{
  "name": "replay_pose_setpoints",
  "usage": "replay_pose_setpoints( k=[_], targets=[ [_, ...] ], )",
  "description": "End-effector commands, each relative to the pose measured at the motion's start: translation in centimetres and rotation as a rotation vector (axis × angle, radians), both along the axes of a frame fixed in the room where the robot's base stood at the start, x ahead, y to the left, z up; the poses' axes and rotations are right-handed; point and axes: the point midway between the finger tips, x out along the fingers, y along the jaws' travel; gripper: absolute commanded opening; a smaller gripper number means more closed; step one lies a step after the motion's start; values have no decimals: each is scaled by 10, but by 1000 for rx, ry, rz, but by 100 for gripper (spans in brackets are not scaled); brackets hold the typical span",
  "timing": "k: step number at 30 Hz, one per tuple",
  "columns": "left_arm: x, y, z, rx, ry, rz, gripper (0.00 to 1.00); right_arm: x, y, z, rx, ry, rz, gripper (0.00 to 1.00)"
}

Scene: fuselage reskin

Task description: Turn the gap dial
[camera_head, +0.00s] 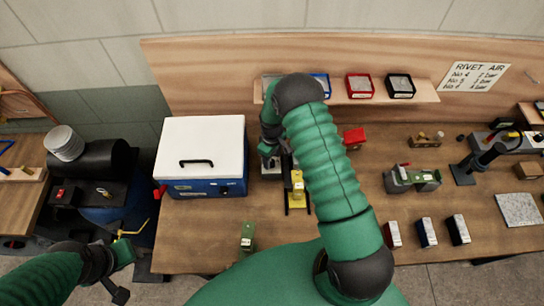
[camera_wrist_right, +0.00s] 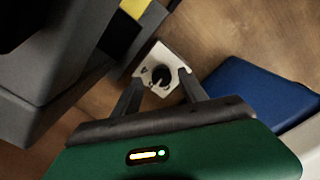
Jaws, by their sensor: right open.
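The gap dial (camera_wrist_right: 160,77) is a black knob on a pale plate with dark marks, at the centre of the right wrist view. My right gripper (camera_wrist_right: 161,80) is open, with one finger on each side of the knob; I cannot tell whether they touch it. In the head view my right gripper (camera_head: 268,150) is beside the grey and yellow machine (camera_head: 297,185), and the arm hides the dial. My left gripper (camera_head: 118,285) is at the lower left, away from the bench; its jaws are unclear.
A blue box with a white lid (camera_head: 200,150) stands left of the right gripper; its blue side (camera_wrist_right: 262,90) is close in the wrist view. A shelf (camera_head: 425,92) with small bins runs behind. Several small blocks (camera_head: 427,232) stand on the bench (camera_head: 370,150) to the right.

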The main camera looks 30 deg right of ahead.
Motion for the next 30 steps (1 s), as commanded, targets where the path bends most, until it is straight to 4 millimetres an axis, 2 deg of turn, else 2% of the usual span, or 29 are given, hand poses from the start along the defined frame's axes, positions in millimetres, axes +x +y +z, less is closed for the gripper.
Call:
replay_pose_setpoints(
  k=[4,12,23,27,30],
  targets=[
    [0,0,5,0,0,1,36,0,0,-14,0,2,1,50],
    [0,0,4,0,1,1,36,0,-2,-16,1,-1,1,49],
    [0,0,4,0,0,0,36,0,-3,-16,0,0,0,2],
    [0,0,4,0,0,0,36,1,-3,-16,-1,0,-1,0],
    [0,0,-8,0,0,1,36,1,-3,-20,-1,-1,-35,0]
  ],
)
